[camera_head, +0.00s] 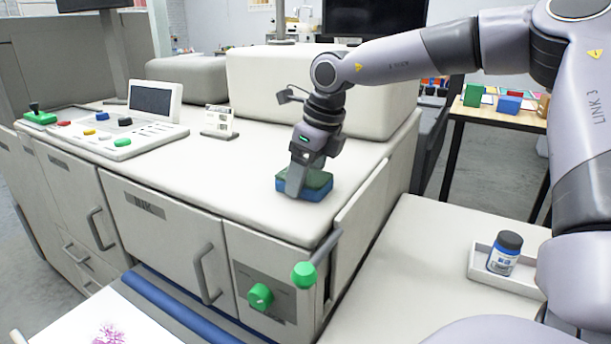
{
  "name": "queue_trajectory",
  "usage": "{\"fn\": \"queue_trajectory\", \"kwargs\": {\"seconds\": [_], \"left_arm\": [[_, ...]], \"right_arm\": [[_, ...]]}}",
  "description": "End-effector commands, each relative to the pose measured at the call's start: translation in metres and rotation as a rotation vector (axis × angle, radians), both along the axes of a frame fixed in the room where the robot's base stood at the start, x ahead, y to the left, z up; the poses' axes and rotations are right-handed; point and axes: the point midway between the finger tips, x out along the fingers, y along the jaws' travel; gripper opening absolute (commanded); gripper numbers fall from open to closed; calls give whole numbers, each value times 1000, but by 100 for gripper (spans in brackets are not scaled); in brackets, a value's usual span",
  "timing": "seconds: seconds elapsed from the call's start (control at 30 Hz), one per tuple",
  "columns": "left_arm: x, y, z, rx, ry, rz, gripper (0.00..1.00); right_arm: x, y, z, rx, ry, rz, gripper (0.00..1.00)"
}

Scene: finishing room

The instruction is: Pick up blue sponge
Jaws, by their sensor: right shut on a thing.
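The blue sponge (316,191) has a green top layer and a blue lower layer. It is on or just above the white machine top, right of centre; I cannot tell whether it touches the surface. My right gripper (296,184) reaches down from the upper right and is shut on the sponge. My left gripper is not in view.
A control panel (108,133) with coloured knobs sits at the left of the machine top. A small white card holder (219,122) stands behind. A blue-labelled jar (505,254) stands in a tray at right.

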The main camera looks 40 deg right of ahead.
Motion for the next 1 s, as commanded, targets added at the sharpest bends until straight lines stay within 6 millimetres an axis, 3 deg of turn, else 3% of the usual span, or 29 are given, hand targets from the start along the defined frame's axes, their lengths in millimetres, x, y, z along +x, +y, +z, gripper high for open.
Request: {"fn": "queue_trajectory", "kwargs": {"seconds": [0.23,0.7,1.0], "left_arm": [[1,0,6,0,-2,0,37],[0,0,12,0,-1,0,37],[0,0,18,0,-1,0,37]], "right_arm": [[1,0,22,-2,-6,0,43],[1,0,159,-1,-2,-1,43],[0,0,199,0,0,0,43]]}}
